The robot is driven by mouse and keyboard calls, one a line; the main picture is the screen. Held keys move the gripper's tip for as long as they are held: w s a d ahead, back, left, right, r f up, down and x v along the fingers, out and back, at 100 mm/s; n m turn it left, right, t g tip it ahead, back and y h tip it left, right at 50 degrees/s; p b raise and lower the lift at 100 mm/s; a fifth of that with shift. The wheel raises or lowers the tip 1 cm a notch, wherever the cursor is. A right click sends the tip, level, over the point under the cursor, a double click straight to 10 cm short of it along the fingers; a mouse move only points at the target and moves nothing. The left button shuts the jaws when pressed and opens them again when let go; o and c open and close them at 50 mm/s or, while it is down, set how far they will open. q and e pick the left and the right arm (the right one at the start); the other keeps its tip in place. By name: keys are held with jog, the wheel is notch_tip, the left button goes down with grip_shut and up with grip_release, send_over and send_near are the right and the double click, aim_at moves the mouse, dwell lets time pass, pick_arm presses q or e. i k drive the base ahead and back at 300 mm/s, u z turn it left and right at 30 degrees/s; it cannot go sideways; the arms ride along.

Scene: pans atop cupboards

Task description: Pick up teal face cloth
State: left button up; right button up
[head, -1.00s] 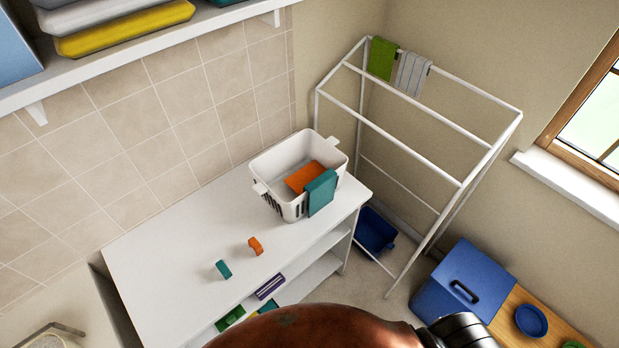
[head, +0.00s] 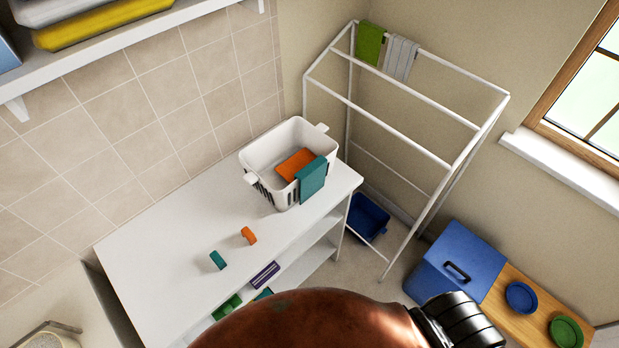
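A teal face cloth (head: 312,180) hangs over the front right rim of a white laundry basket (head: 257,160). The basket stands on the far right end of the white cupboard top. An orange cloth (head: 295,164) lies inside the basket, beside the teal cloth. A reddish-brown rounded part with a dark joint, which seems to be my arm, fills the bottom middle of the head view. Neither of my grippers shows.
A small teal piece (head: 217,260) and an orange piece (head: 249,235) sit on the cupboard top (head: 165,240). A white drying rack (head: 395,142) with a green cloth (head: 370,42) and a striped cloth (head: 401,57) stands right of the basket. A blue box (head: 455,266) stands lower right.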

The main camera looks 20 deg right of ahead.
aim_at(312, 177)
jog(key=z, duration=3.1)
jog(key=i, duration=1.1)
jog(key=u, duration=3.35)
